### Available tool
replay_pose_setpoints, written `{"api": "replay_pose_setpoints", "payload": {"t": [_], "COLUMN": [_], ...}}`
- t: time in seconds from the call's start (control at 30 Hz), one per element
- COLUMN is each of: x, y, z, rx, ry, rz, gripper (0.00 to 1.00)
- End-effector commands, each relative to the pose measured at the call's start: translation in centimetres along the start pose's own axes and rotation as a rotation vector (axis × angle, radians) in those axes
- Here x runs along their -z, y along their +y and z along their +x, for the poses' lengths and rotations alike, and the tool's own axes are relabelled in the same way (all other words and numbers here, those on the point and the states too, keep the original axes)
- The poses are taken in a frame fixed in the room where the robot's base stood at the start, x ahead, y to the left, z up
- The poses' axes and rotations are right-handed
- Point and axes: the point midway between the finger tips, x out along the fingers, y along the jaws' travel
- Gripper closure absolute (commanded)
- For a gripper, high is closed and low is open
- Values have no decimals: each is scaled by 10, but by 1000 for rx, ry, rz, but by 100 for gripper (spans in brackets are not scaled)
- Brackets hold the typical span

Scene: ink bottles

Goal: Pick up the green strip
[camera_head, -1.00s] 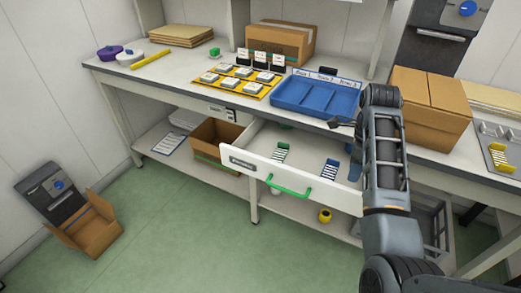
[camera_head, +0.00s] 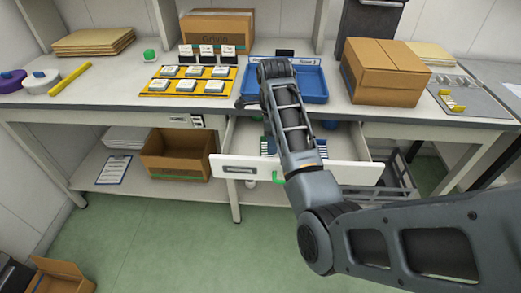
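A small green block (camera_head: 150,56) stands back left. An open box (camera_head: 178,165) sits on the lower shelf.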

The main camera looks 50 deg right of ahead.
Motion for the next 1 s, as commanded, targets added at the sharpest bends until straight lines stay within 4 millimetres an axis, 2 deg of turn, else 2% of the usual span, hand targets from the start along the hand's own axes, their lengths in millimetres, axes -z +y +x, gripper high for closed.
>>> {"api": "replay_pose_setpoints", "payload": {"t": [0.53,0.83,1.0], "x": [-6,-6,-6], "y": [-2,-2,-2], "z": [64,68,68], "rx": [-1,1,1], "ry": [0,-1,-1], "rz": [0,0,0], "gripper": [63,64,80]}}
